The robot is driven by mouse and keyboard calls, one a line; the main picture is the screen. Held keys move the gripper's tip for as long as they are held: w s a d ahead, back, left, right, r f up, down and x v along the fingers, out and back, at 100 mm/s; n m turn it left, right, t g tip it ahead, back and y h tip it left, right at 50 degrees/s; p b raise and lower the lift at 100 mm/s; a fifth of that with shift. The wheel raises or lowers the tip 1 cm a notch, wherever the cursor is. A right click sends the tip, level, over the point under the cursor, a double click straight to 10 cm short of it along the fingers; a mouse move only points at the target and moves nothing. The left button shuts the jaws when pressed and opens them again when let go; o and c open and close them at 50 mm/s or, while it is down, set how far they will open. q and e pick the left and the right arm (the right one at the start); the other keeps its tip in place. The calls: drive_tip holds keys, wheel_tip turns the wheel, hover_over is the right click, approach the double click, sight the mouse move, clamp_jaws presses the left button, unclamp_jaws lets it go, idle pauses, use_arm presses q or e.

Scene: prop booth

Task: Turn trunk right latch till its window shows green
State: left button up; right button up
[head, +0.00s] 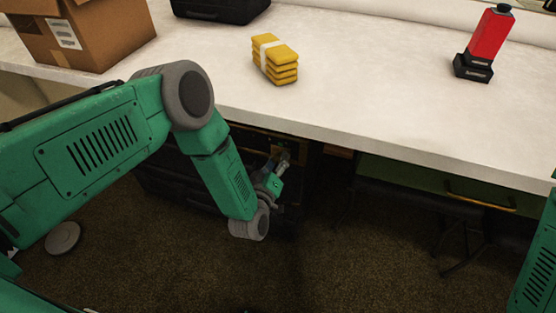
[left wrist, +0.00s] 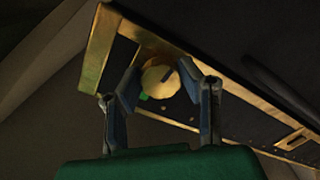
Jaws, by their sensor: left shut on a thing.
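The black trunk (head: 165,187) with brass edging stands under the counter, partly hidden by my left arm. In the left wrist view the trunk's brass edge (left wrist: 99,50) runs beside a round brass latch knob (left wrist: 157,88) with a dark slot. A small green patch (left wrist: 143,97) shows at the knob's lower left. My left gripper (left wrist: 163,76) has its two fingers on either side of the knob and is shut on it. In the head view my left gripper (head: 280,170) is at the trunk's upper right, and the latch is too small to make out. My right gripper is out of view.
The white counter (head: 370,90) overhangs the trunk. On it are a cardboard box (head: 110,35), a yellow stack (head: 275,60), a black case (head: 220,8) and a red bottle-like object (head: 490,38). The carpet in front is mostly clear.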

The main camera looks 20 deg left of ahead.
use_arm(q)
drive_tip(key=shift+s+f, duration=0.25)
drive_tip(key=shift+f, duration=0.1)
drive_tip(key=o, duration=1.1)
drive_tip(key=shift+c, duration=0.2)
drive_tip(key=shift+o, duration=0.3)
drive_tip(key=shift+w+r, duration=0.1)
drive_tip(key=shift+r, duration=0.1)
drive_tip(key=s, duration=1.2)
drive_tip(key=shift+a+r, duration=0.15)
drive_tip(key=shift+r, duration=0.05)
